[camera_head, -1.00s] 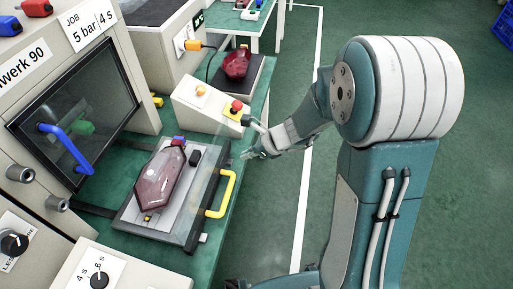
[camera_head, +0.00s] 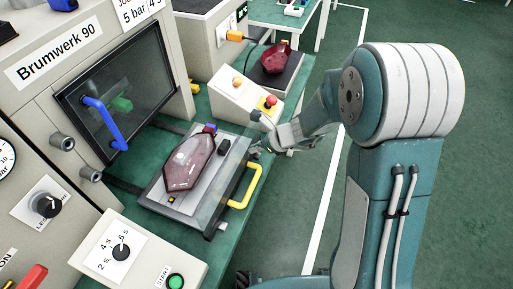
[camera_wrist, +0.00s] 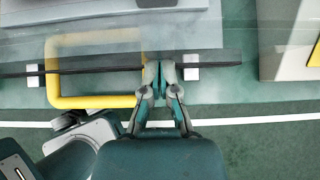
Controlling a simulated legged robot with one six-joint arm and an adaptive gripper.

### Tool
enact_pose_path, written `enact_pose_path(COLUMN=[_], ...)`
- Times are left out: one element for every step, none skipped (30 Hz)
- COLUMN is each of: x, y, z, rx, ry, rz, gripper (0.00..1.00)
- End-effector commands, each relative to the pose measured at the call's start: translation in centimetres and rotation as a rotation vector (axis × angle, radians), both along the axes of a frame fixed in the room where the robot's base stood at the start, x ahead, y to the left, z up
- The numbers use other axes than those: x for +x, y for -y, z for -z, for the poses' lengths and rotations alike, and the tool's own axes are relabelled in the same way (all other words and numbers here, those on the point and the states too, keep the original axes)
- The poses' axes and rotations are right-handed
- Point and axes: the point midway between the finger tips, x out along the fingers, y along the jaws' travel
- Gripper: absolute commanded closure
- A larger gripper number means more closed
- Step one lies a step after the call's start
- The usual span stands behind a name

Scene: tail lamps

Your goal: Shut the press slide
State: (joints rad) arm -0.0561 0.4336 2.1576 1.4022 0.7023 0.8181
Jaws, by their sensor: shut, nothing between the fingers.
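The press slide (camera_head: 214,205) is a flat grey tray with a dark front edge. It stands out from the press on dark rails over the green bench. A dark red tail lamp (camera_head: 190,163) lies on it. Its yellow handle (camera_head: 246,188) is on the front edge and also shows in the wrist view (camera_wrist: 95,102). My gripper (camera_head: 262,143) is shut and empty, at the slide's front edge beside one end of the handle. In the wrist view its fingertips (camera_wrist: 161,68) overlap the dark edge bar (camera_wrist: 215,65); I cannot tell whether they touch it.
The press body (camera_head: 40,30) with a dark window and blue handle (camera_head: 105,124) stands behind the slide. A control box with a red button (camera_head: 267,103) is close to my gripper. A START panel (camera_head: 150,255) is at the near side. Green floor is free at right.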

Motion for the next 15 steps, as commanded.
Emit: enact_pose_path(x=[0.2, 0.3, 0.5, 0.7, 0.8, 1.1, 1.4, 1.6, 2.0, 2.3, 2.6, 2.9, 3.3, 3.6, 4.0], y=[-0.5, -0.8, -1.3, -1.7, -2.2, -2.9, -3.5, -4.1, -5.0, -5.7, -6.5, -7.5, -8.3, -9.1, -10.1], z=[0.0, 0.0, 0.0, 0.0, 0.0, 0.0, 0.0, 0.0, 0.0, 0.0, 0.0, 0.1, 0.0, 0.0, 0.0], rx=[0.000, 0.000, -0.001, -0.001, -0.001, 0.000, 0.001, 0.000, 0.000, 0.000, 0.001, 0.000, 0.000, 0.001, 0.001], ry=[-0.001, 0.000, 0.001, 0.002, 0.001, 0.002, 0.002, 0.002, 0.002, 0.002, 0.003, 0.002, 0.003, 0.003, 0.002], rz=[-0.002, -0.003, -0.004, -0.005, -0.006, -0.006, -0.006, -0.007, -0.006, -0.008, -0.008, -0.008, -0.007, -0.008, -0.007], gripper=[1.00, 1.00, 1.00, 1.00, 1.00, 1.00, 1.00, 1.00, 1.00, 1.00, 1.00, 1.00, 1.00, 1.00, 1.00])
